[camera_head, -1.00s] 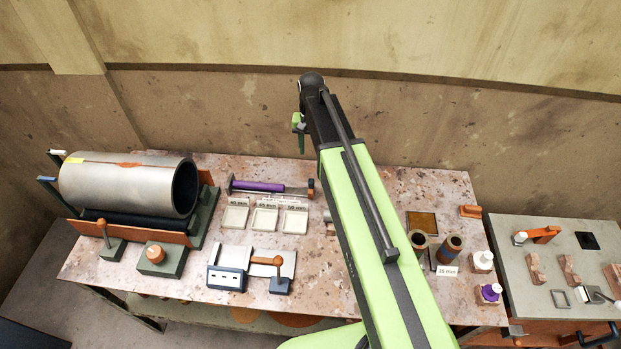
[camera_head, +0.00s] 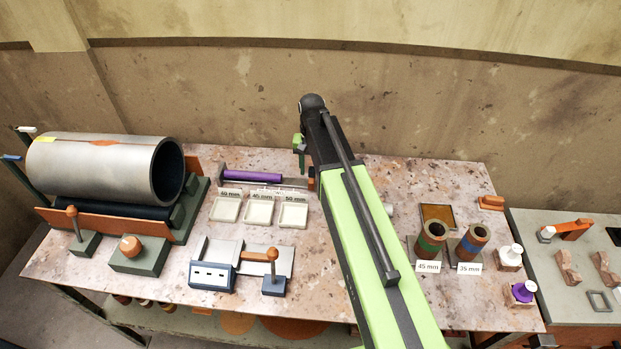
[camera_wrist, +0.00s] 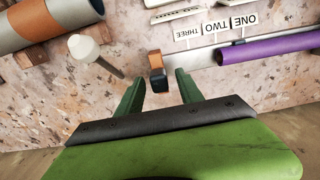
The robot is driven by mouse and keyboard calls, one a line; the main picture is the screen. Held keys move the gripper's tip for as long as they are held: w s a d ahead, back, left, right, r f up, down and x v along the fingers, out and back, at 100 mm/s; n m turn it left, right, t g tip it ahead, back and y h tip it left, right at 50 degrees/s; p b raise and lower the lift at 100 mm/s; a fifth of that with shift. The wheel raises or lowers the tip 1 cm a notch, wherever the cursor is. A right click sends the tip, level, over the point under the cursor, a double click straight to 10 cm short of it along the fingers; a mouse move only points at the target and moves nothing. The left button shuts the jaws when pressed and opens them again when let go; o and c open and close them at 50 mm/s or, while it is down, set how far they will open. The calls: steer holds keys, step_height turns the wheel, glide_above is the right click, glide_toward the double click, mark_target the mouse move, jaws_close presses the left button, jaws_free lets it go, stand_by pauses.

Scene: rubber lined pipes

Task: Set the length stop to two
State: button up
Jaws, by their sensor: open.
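The length stop looks to be the small orange and dark block (camera_wrist: 155,66) on the rail; its orange part shows in the head view (camera_head: 311,181). In the wrist view it lies beyond the THREE plate (camera_wrist: 188,36), on the side away from TWO (camera_wrist: 215,28) and ONE (camera_wrist: 243,20). A purple roll (camera_wrist: 270,47) lies along the rail, also in the head view (camera_head: 252,177). My gripper (camera_wrist: 160,77) is open, its two green fingers either side of the block in the picture. I cannot tell whether they touch it. The head view shows it (camera_head: 299,146) partly hidden.
A white knob or bottle (camera_wrist: 84,47) and a lined pipe piece (camera_wrist: 45,45) are close beside my gripper in the wrist view. Trays (camera_head: 260,212) stand before the rail. A large steel pipe (camera_head: 95,165) fills the bench's left. The wall is close behind.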

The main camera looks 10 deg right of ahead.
steer(key=shift+c, duration=0.2)
jaws_close()
stand_by(1.3)
